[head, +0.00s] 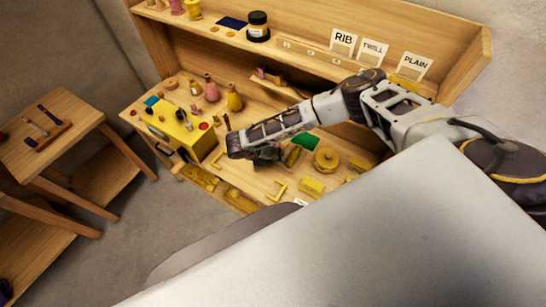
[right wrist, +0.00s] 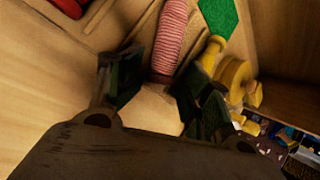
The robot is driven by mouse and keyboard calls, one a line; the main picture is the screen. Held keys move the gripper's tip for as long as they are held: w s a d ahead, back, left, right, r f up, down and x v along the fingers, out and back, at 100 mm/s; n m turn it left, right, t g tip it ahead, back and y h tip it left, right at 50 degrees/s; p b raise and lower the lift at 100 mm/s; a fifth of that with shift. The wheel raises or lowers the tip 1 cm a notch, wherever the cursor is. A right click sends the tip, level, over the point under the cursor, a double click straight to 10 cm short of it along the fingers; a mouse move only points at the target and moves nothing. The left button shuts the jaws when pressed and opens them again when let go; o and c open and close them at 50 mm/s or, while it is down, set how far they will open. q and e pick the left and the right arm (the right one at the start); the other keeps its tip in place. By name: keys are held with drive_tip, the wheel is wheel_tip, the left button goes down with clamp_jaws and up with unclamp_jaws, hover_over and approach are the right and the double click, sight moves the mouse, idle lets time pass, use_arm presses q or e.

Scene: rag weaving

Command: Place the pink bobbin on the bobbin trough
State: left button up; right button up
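The pink bobbin (right wrist: 170,38), ribbed with thread, shows in the right wrist view, its near end between the two fingers of my right gripper (right wrist: 160,92). The fingers are apart, with bare wood visible beside the bobbin's end. In the head view my right gripper (head: 266,157) is low over the bench, and the bobbin cannot be made out there. A slim wooden ledge (head: 282,90) with small pinkish pieces on it lies behind my arm; I cannot tell for sure that it is the bobbin trough. My left gripper is in neither view.
A yellow box (head: 175,125) stands at the bench's left end, near pink and yellow bottles (head: 234,98). A green piece (right wrist: 219,28) and a yellow spool (head: 326,159) lie right of the gripper. A shelf with label cards (head: 343,41) runs behind. A side table (head: 75,135) stands left.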

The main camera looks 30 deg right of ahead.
drive_tip(key=shift+w+r, duration=0.1)
drive_tip(key=shift+r, duration=0.5)
drive_tip(key=b+v, duration=0.1)
drive_tip(key=v, duration=1.1)
drive_tip(key=shift+b, duration=0.3)
drive_tip(key=shift+a, duration=0.15)
